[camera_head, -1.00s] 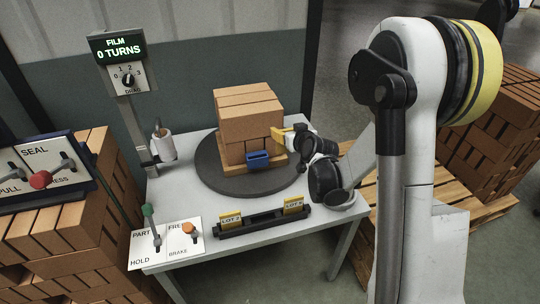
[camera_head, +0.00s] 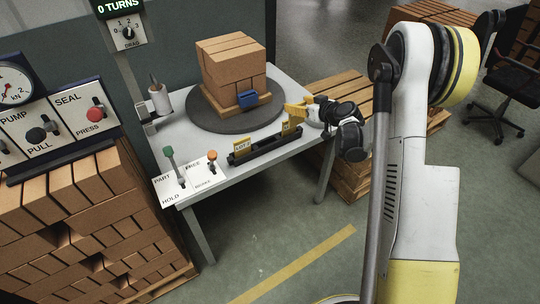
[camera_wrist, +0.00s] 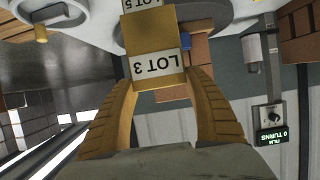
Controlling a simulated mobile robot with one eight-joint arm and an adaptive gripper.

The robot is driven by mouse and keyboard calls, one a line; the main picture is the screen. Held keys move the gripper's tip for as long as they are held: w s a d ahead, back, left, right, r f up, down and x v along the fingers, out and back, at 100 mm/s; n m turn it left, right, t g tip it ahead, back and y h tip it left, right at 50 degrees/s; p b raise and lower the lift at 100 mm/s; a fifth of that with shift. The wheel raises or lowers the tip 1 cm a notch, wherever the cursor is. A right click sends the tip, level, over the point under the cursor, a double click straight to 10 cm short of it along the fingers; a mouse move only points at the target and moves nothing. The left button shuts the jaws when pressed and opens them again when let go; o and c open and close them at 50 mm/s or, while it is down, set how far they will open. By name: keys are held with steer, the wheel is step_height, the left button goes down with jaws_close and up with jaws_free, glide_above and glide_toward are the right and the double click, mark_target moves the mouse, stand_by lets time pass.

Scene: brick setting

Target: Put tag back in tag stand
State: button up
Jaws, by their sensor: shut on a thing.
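A yellow tag with a white label reading LOT 3 (camera_wrist: 155,62) is between the fingers of my gripper (camera_wrist: 160,80) in the wrist view, which shows it upside down. My gripper (camera_head: 293,109) is shut on this tag. In the head view it is over the right end of the black tag stand (camera_head: 266,147), where the held tag is hard to tell from the yellow fingers. A yellow tag (camera_head: 241,145) stands at the stand's left end, and another (camera_head: 288,129) at its right end. A label reading LOT 5 (camera_wrist: 143,3) shows just beyond the held tag in the wrist view.
A brick stack (camera_head: 232,70) with a blue clip (camera_head: 248,99) stands on a dark turntable (camera_head: 205,115) behind the stand. A lever panel (camera_head: 188,180) is at the table's front left. A film-turns display (camera_head: 120,8) is at the back left.

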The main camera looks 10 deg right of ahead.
steer(key=a+f+b, duration=0.2)
steer(key=a+f, duration=0.1)
steer(key=w+a+f+b, duration=0.1)
steer(key=a+f+b, duration=0.1)
steer(key=a+f, duration=0.2)
steer(key=w+a+f+b, duration=0.1)
steer(key=a+f+b, duration=0.2)
steer(key=a+f, duration=0.1)
steer(key=shift+a+f, duration=0.1)
steer(key=shift+f, duration=0.15)
steer(key=shift+r, duration=0.2)
steer(key=shift+f, duration=0.2)
steer(key=o, duration=1.1)
steer(key=shift+o, duration=0.3)
steer(key=shift+r, duration=0.15)
